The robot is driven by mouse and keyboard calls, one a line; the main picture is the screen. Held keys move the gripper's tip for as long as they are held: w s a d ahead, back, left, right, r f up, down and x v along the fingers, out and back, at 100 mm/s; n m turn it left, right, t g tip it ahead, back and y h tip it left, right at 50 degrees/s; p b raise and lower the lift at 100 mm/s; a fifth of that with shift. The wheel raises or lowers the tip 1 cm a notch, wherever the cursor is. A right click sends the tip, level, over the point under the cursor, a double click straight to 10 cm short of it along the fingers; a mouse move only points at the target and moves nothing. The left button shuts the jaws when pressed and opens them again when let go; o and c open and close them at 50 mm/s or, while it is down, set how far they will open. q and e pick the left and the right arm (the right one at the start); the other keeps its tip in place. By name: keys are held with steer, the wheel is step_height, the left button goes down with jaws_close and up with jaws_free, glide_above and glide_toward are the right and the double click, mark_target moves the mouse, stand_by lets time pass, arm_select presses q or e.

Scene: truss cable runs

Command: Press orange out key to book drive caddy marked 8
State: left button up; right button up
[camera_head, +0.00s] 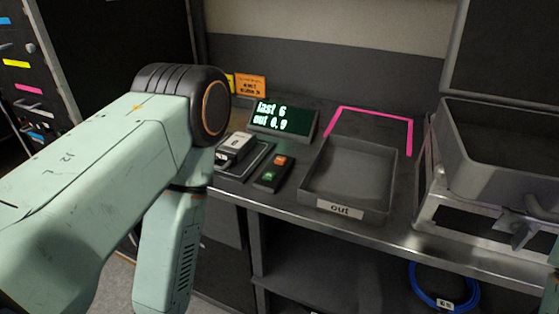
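The key box (272,173) lies on the bench, with an orange key (281,160) at its back end and a green key (270,176) at its front end. To its left, a pale drive caddy (236,147) sits on a dark flat pad (247,166); its mark is too small to read surely. My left arm fills the left side and partly covers the pad's left edge. Neither gripper shows.
An empty grey tray labelled "out" (340,208) stands right of the key box, before a pink tape outline (370,112). A grey bin (500,150) is at right. A blue cable coil (443,300) lies below the bench.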

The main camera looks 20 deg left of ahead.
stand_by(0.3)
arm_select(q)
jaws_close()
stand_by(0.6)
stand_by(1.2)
